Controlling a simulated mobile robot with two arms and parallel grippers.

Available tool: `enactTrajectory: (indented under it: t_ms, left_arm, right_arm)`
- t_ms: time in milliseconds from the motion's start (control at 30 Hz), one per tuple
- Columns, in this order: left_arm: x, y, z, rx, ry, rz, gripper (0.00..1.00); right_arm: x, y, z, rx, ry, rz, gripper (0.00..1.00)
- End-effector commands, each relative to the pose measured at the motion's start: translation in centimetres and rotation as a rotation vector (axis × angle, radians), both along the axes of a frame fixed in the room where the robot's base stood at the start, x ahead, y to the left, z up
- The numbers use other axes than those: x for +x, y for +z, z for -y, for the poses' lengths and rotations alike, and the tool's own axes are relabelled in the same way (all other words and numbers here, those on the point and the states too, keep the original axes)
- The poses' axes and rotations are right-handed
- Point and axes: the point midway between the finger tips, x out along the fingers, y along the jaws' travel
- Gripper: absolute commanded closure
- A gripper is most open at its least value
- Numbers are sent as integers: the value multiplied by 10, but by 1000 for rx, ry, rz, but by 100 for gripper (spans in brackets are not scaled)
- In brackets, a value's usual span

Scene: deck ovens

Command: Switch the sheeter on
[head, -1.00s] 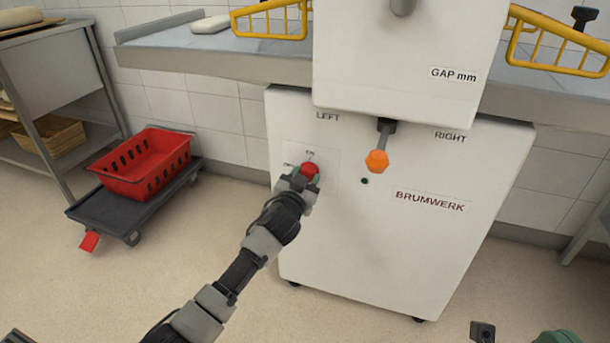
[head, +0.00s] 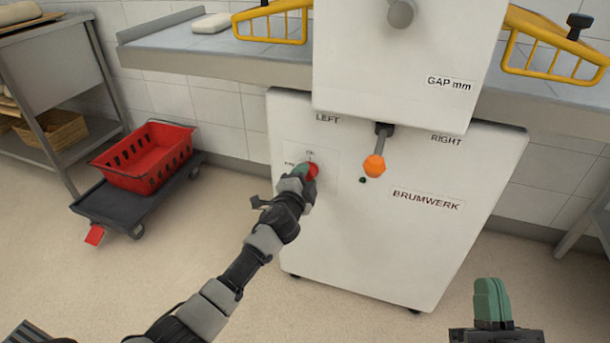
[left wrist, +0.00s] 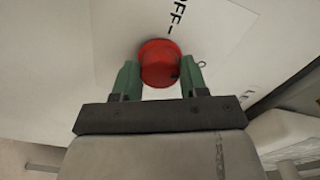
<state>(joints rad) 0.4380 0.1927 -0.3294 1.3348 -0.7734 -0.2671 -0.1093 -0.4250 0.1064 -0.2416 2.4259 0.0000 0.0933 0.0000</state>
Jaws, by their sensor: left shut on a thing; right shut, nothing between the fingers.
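The sheeter (head: 440,235) is a white cabinet marked BRUMWERK, with a belt table on each side. On its front at the left is a red round switch knob (head: 313,170) on a plate with ON and OFF lettering. The knob also shows in the left wrist view (left wrist: 159,62), where OFF is readable beside it. My left gripper (head: 303,171) is at the knob, its green fingers on either side of it and shut on it. My right gripper (head: 491,298) is at the lower right in the head view, shut and empty, away from the sheeter.
An orange-tipped lever (head: 374,165) sticks out of the sheeter's front, right of the knob. Yellow guards (head: 270,24) stand over the belt tables. A red crate (head: 148,160) sits on a dark dolly (head: 125,207) at the left. The floor before the sheeter is open.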

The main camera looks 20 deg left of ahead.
Motion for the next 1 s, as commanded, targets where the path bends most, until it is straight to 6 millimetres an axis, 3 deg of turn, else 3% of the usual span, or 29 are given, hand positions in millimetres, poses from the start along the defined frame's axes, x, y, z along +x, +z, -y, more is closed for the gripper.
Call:
enactTrajectory:
  t_ms: [500,1000]
  left_arm:
    - [0,-1,1,345,-2,9,81]
    - [0,-2,0,413,-1,11,81]
  right_arm:
    - [9,-20,2,-50,-10,-178,100]
    - [10,-24,2,-59,-14,-210,100]
